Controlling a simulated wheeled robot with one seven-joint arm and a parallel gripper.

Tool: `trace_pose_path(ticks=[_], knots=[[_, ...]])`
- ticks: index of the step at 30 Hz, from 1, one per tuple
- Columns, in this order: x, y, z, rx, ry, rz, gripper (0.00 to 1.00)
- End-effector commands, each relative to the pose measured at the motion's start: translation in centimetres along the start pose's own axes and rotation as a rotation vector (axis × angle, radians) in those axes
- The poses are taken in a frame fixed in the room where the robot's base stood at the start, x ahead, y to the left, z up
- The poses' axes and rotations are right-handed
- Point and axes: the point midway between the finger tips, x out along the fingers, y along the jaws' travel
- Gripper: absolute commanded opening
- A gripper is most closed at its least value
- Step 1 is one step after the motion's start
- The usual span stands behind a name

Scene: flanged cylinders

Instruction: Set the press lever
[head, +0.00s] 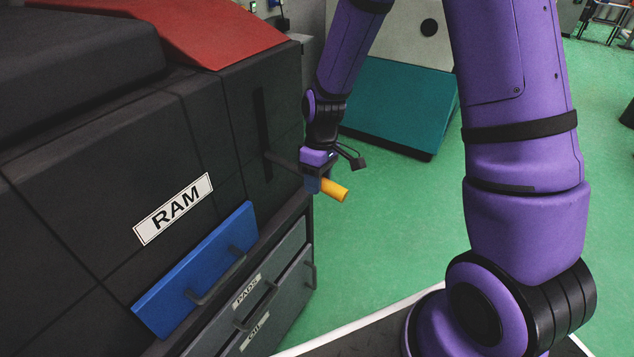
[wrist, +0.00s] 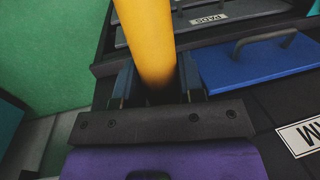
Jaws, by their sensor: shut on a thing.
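The press (head: 110,150) is a dark cabinet on the left in the head view, with a RAM label (head: 173,208). Its lever sticks out from a vertical slot (head: 262,130) and ends in a yellow handle (head: 335,190). My gripper (head: 316,180) is at the lever, with its fingers around the inner part of the yellow handle. In the wrist view the yellow handle (wrist: 148,40) runs between the two fingers, and my gripper (wrist: 155,85) is shut on it. The part of the handle between the fingers is partly hidden.
Below the RAM label is a blue drawer (head: 195,270) with a bar handle. Grey drawers marked PADS (head: 246,290) and OIL sit under it. A teal slanted panel (head: 400,105) stands behind my gripper. Green floor (head: 380,230) is clear right of the press.

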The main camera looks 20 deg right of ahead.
Motion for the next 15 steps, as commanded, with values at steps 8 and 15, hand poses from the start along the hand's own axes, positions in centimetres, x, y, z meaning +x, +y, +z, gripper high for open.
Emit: trace_pose_path(ticks=[8,15], knots=[[-4.5,-0.9,0.3,0.022,-0.128,-0.001,0.0],[-9.9,-1.9,0.1,0.056,-0.293,-0.007,0.0]])
